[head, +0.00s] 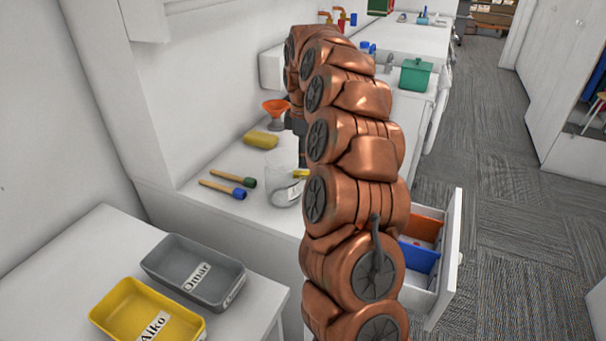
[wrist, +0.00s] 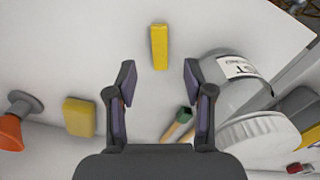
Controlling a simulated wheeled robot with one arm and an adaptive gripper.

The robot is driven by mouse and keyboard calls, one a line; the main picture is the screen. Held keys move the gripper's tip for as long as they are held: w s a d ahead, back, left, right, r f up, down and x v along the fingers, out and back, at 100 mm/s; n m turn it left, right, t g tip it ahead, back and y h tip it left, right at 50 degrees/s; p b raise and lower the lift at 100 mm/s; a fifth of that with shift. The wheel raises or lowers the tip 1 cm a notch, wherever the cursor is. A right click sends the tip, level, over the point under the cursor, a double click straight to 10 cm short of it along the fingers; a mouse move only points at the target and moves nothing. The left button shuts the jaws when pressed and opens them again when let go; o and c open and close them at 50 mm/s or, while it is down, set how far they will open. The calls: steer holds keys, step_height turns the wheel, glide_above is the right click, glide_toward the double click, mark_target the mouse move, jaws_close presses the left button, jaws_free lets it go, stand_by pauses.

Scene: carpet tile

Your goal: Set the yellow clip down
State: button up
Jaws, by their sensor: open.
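The yellow clip (wrist: 159,47) lies on the white counter in the wrist view, just beyond my fingertips and midway between them. In the head view a small yellow piece, likely the clip (head: 301,173), shows beside my arm and behind the clear jar. My arm hides most of the gripper there.
A labelled clear jar (head: 284,186) stands close to the gripper. A yellow sponge (head: 261,139), an orange funnel (head: 275,108) and two brushes (head: 228,184) are nearby. Grey (head: 193,272) and yellow (head: 146,311) trays sit on the front table. An open drawer (head: 443,262) juts out right.

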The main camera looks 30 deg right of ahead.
mark_target(303, 172)
steer(key=shift+f+p, duration=0.85)
steer(key=shift+f, duration=1.7)
steer(key=c, duration=0.9)
steer(key=shift+r, duration=0.1)
steer(key=shift+c, duration=0.2)
